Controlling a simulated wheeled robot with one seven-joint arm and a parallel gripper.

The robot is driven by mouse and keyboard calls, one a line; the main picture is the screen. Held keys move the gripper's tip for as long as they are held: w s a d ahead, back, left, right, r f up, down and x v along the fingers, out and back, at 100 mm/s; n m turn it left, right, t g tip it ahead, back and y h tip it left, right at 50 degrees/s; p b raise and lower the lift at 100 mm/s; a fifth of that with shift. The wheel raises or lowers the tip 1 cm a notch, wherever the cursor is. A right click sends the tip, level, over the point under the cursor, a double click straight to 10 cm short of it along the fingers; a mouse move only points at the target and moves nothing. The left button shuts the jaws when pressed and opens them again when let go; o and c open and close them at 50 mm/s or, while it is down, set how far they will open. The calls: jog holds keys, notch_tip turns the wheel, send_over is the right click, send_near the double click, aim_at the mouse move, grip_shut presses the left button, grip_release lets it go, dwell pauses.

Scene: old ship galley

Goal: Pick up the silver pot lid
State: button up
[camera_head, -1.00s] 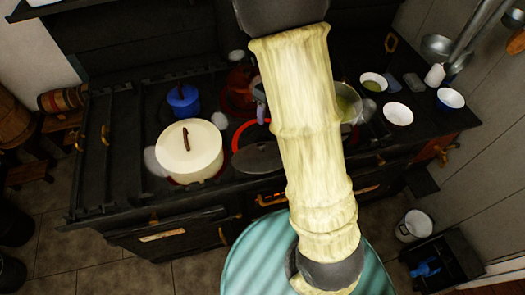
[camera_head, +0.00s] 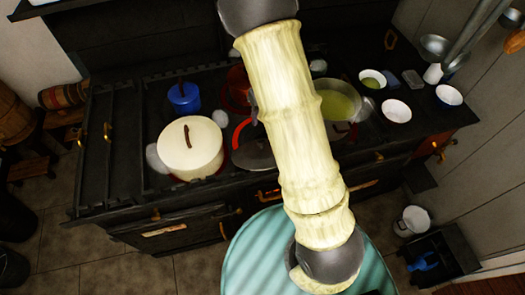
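A dark silver-grey pot lid (camera_head: 256,154) with a raised handle lies near the front of the black stove, right of the cream pot. A curved red edge (camera_head: 238,133) shows at its left. My pale arm crosses the view above the stove and covers the lid's right side. My gripper is hidden behind the arm, so its fingers and its distance from the lid do not show.
The lidded cream pot (camera_head: 190,149) stands left of the lid, with a blue pot (camera_head: 184,97) behind it. A pan of yellow-green liquid (camera_head: 340,104) is right of my arm. Several bowls, one a white bowl (camera_head: 396,111), stand further right.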

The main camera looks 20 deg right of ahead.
send_over(261, 142)
jog(key=f, duration=0.4)
jog(key=d+f, duration=0.1)
jog(key=f, duration=0.1)
jog(key=shift+w+f+p, duration=0.4)
jog(key=shift+s+a+f, duration=0.1)
jog(key=shift+s+f, duration=0.05)
jog(key=shift+f, duration=0.3)
jog(key=f, duration=0.1)
jog(key=f+p, duration=0.1)
jog(key=f, duration=0.2)
jog(key=shift+s+a+f, duration=0.1)
jog(key=shift+s+a, duration=0.05)
jog(key=shift+a, duration=0.15)
grip_shut()
